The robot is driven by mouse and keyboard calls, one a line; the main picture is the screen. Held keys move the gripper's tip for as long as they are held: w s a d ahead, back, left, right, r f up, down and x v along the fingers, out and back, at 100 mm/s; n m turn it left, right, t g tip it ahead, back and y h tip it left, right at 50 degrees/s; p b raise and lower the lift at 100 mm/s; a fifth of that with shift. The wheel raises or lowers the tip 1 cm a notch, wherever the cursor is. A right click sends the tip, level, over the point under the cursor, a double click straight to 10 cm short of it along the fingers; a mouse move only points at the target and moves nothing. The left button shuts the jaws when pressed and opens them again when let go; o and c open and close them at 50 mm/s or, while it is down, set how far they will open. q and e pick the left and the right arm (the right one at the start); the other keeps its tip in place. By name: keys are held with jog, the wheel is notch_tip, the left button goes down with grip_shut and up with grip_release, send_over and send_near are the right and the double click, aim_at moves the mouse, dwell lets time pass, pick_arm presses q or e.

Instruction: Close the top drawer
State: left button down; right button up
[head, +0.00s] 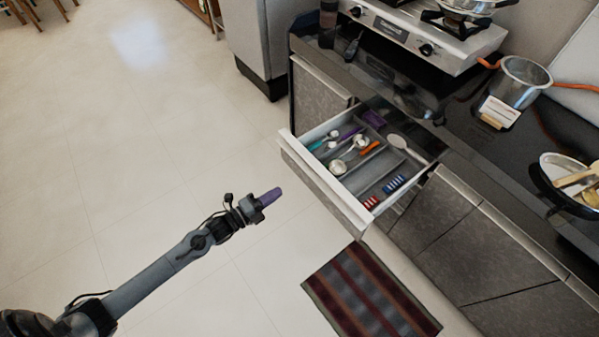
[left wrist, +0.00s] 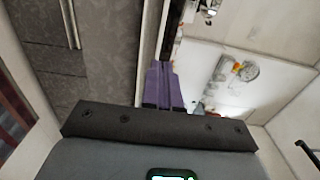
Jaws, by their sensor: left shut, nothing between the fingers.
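The top drawer (head: 318,185) stands pulled out from under the dark counter in the head view. My right gripper is in neither view.
A stove (head: 425,38) and a metal pot (head: 520,82) stand on the counter (head: 455,128). A striped mat (head: 370,292) lies on the floor below the drawer. The tiled floor (head: 110,150) to the left is clear.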

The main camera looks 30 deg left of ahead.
pick_arm(q)
jog(key=b+x, duration=0.3)
jog(key=x, duration=1)
